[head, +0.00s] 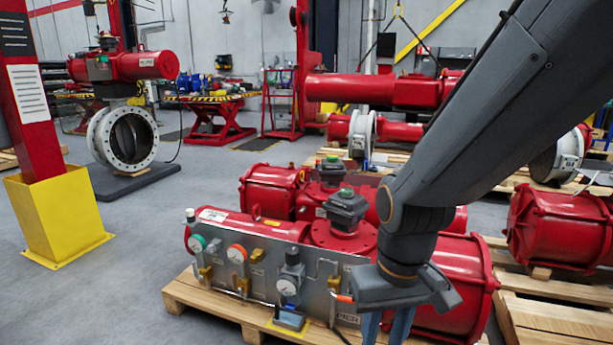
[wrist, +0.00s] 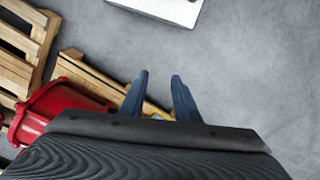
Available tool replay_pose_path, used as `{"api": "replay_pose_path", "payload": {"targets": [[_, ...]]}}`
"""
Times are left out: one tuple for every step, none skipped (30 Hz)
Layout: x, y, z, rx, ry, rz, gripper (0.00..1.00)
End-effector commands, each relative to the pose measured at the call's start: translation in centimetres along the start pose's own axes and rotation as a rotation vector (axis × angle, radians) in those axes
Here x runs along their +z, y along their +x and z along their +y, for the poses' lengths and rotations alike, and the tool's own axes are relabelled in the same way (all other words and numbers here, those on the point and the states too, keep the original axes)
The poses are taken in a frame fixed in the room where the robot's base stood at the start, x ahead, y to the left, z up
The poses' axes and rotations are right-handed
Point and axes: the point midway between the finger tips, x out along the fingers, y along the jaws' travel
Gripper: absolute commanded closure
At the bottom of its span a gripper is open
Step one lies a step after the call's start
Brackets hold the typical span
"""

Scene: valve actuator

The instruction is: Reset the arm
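My gripper (head: 387,333) hangs pointing down at the bottom right of the head view, in front of the red valve actuator (head: 338,240). Its two blue fingers are cut off by the lower edge of that view. In the wrist view my gripper (wrist: 159,76) is open, with the fingertips apart and nothing between them. My grey arm comes down from the upper right and hides part of the actuator. I cannot tell how far the gripper is from the actuator's panel.
A panel with gauges (head: 262,268) fronts the actuator on a wooden pallet (head: 205,308). A yellow-based post (head: 62,215) stands at left. More red actuators (head: 560,228) lie on pallets at right. Bare floor (wrist: 250,70) lies ahead in the wrist view, with a white block (wrist: 165,8) beyond.

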Motion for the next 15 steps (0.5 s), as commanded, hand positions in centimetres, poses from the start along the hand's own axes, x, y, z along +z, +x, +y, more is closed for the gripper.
{"api": "replay_pose_path", "payload": {"targets": [[0.5,-1.9,0.7,0.004,0.022,-0.005,0.71],[0.7,-2.4,1.1,0.007,0.034,-0.006,0.71],[0.8,-3.2,1.6,0.01,0.047,-0.008,0.71],[1.0,-3.7,2.1,0.012,0.059,-0.009,0.71],[1.2,-4.3,2.5,0.015,0.068,-0.01,0.71],[1.4,-5.0,3.0,0.018,0.083,-0.012,0.71],[1.6,-5.5,3.4,0.02,0.092,-0.014,0.71],[1.7,-6.0,3.8,0.022,0.102,-0.015,0.71],[2.0,-6.6,4.2,0.025,0.114,-0.018,0.71],[2.1,-7.0,4.5,0.026,0.122,-0.019,0.71],[2.2,-7.4,4.8,0.028,0.13,-0.02,0.71],[2.4,-7.8,5.2,0.029,0.139,-0.02,0.71],[2.5,-8.1,5.4,0.031,0.145,-0.021,0.71],[2.6,-8.3,5.6,0.032,0.15,-0.022,0.71],[2.7,-8.5,5.8,0.033,0.156,-0.023,0.71]]}}
